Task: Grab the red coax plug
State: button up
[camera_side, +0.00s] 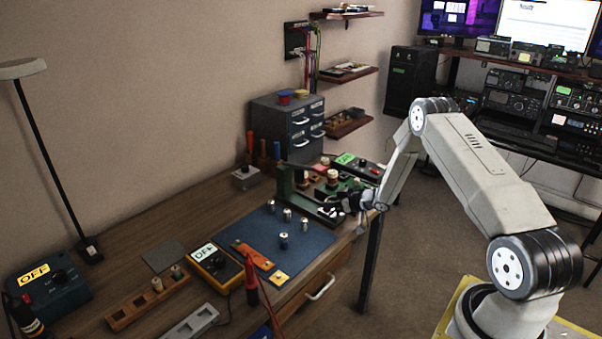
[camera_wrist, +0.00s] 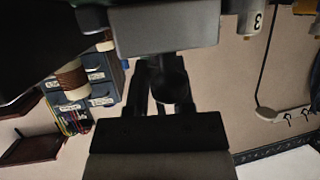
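Several small silver plugs stand upright on the blue mat (camera_side: 318,238). One plug (camera_side: 283,240) has a blue band; the others, such as the plug (camera_side: 287,214), are too small for me to read their colours, so I cannot pick out a red one. My gripper (camera_side: 338,204) is to the right of the plugs, low beside the green-framed tuner unit (camera_side: 286,182). A white cylinder marked 3 (camera_wrist: 258,18) shows at upper right.
A grey drawer cabinet (camera_side: 288,122) stands behind the tuner. A yellow meter (camera_side: 215,264), an orange strip (camera_side: 252,255) and a wooden rack (camera_side: 148,300) lie left of or on the mat. The front right of the mat is clear.

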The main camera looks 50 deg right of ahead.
grip_shut()
jog(key=shift+r, duration=0.15)
jog(key=shift+r, duration=0.75)
jog(key=s+a+r, duration=0.5)
jog(key=s+r, duration=0.6)
jog(key=s, duration=0.2)
jog(key=shift+a, duration=0.2)
jog(key=shift+r, duration=0.1)
